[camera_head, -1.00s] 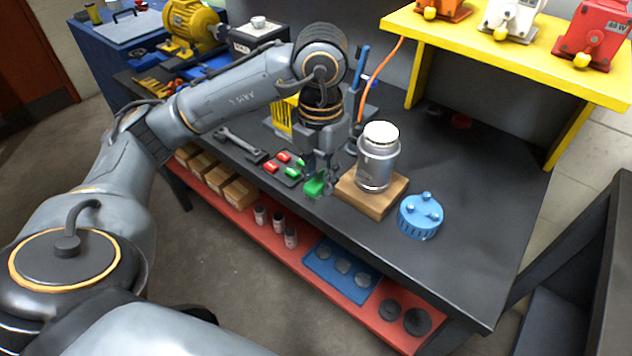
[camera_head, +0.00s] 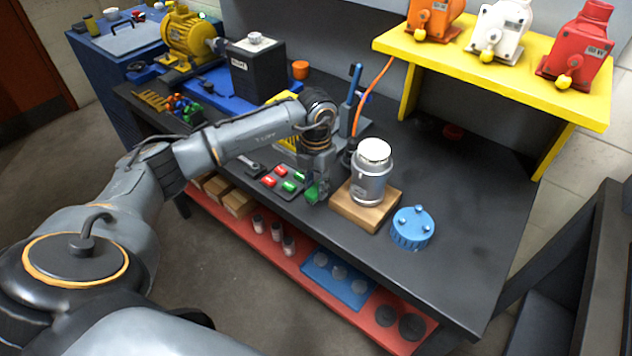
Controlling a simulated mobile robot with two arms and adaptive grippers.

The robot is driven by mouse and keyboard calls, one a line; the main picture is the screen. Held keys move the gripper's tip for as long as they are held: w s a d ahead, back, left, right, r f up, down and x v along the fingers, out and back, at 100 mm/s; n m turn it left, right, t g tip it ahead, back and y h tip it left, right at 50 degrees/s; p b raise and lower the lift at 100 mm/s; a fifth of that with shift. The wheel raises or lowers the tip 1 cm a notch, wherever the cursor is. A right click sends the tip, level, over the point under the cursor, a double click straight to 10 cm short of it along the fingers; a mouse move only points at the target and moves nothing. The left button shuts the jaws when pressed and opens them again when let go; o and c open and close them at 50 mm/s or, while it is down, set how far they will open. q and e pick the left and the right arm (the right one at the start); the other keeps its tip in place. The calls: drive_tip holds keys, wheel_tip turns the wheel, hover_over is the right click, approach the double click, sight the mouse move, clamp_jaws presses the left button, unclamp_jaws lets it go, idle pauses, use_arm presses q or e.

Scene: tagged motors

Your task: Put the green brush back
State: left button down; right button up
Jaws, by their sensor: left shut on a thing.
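My left gripper (camera_head: 317,182) is shut on a green brush (camera_head: 311,196) and holds it just to the right of a small dark tray (camera_head: 264,188) on the bench. The gripper fingers hide part of the brush. I cannot tell whether the brush touches the bench. The tray holds red pieces (camera_head: 268,182) and green pieces (camera_head: 289,186). My right gripper is not in view.
A silver motor housing (camera_head: 370,180) stands on a wooden block (camera_head: 345,211) close to the right of the gripper. A blue cap (camera_head: 412,230) lies farther right. A yellow shelf (camera_head: 480,62) carries several motors.

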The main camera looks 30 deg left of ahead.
sight(316, 188)
use_arm(q)
drive_tip(key=shift+f, duration=0.15)
drive_tip(key=shift+f, duration=0.1)
drive_tip(key=shift+f, duration=0.15)
drive_tip(key=c, duration=1.3)
unclamp_jaws()
drive_tip(key=shift+c, duration=0.2)
drive_tip(key=shift+r, duration=0.25)
wheel_tip(316, 188, up, 12)
drive_tip(key=b, duration=0.2)
drive_tip(key=shift+b, duration=0.35)
